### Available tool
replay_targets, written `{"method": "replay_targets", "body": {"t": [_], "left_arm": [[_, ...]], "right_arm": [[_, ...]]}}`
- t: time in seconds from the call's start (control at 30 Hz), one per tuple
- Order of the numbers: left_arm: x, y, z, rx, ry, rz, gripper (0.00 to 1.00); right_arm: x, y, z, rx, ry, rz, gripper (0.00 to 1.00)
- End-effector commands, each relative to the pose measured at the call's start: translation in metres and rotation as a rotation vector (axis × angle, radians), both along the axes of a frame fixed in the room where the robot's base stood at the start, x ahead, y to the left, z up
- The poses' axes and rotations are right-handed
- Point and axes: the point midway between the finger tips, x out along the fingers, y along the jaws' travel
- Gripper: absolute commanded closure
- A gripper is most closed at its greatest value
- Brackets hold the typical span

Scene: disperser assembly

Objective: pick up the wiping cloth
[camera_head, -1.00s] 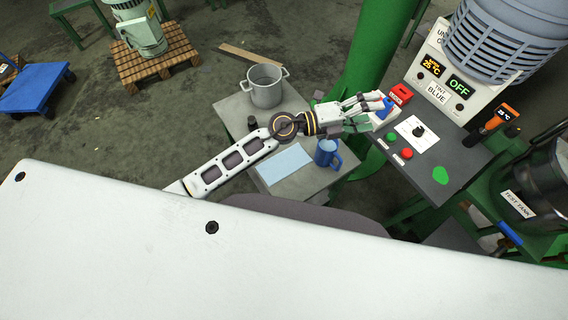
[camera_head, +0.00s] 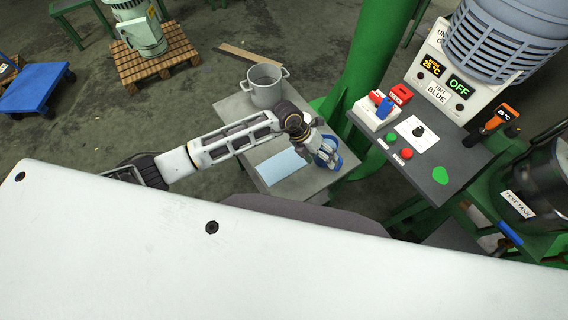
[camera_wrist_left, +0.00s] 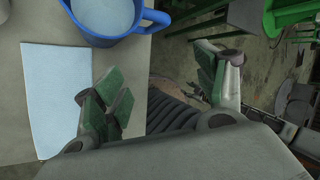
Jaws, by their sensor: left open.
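The wiping cloth is a light blue rectangle (camera_head: 281,167) lying flat on the small grey table, and it also shows at the left of the left wrist view (camera_wrist_left: 55,95). My left gripper (camera_head: 325,150) is over the table at the blue mug, to the right of the cloth. In the left wrist view its green-padded fingers (camera_wrist_left: 160,85) are spread wide with nothing between them. My right gripper is not in view.
The blue mug (camera_wrist_left: 108,20) stands just beyond the cloth, close to my left fingers. A metal pot (camera_head: 266,86) stands at the table's back. The grey table (camera_head: 236,117) adjoins a control panel (camera_head: 450,160) with a red-and-blue switch block (camera_head: 377,109).

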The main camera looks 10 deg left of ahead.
Motion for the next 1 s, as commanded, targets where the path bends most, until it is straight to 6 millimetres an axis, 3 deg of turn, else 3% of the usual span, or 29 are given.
{"method": "replay_targets", "body": {"t": [0.3, 0.5, 1.0], "left_arm": [[0.023, 0.092, -0.036, 0.395, -0.008, -0.017, 0.29], [0.032, 0.128, -0.041, 0.54, -0.011, -0.007, 0.29], [0.034, 0.135, -0.043, 0.567, -0.01, -0.004, 0.29]], "right_arm": [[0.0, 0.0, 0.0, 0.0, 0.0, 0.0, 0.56], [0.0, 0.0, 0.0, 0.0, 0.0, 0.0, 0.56], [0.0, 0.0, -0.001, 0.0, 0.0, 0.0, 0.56]]}}
